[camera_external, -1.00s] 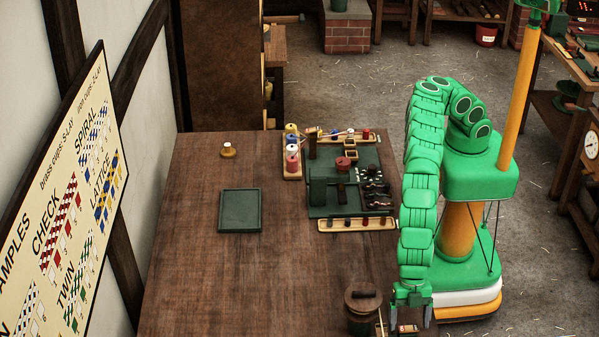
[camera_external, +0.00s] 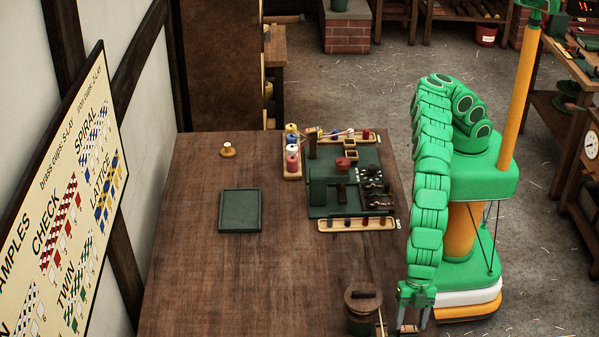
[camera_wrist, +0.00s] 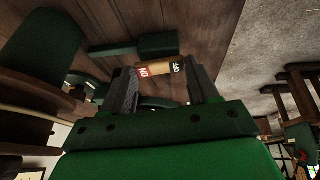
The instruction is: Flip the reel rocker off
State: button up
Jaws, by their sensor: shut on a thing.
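The reel rocker (camera_wrist: 160,70) shows in the wrist view as a small bar with a red ON end at left and a black OFF end at right. It lies between the two fingers of my gripper (camera_wrist: 164,76), which are shut on it at its ends. In the external view my gripper (camera_external: 414,322) points down at the table's near right edge. The rocker is mostly hidden there, with only a small part (camera_external: 408,329) showing between the fingers. Which end of the rocker is pressed down I cannot tell.
A green work board (camera_external: 325,211) with spools and trays lies farther back. An empty green tray (camera_external: 240,211) lies left of it. The table's middle is clear.

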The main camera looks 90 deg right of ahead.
dwell(0.3)
jog(key=o, duration=1.1)
jog(key=shift+c, duration=0.2)
jog(key=shift+r, duration=0.1)
jog(key=v, duration=0.7)
jog(key=shift+d+r, duration=0.2)
jog(key=shift+s, duration=0.1)
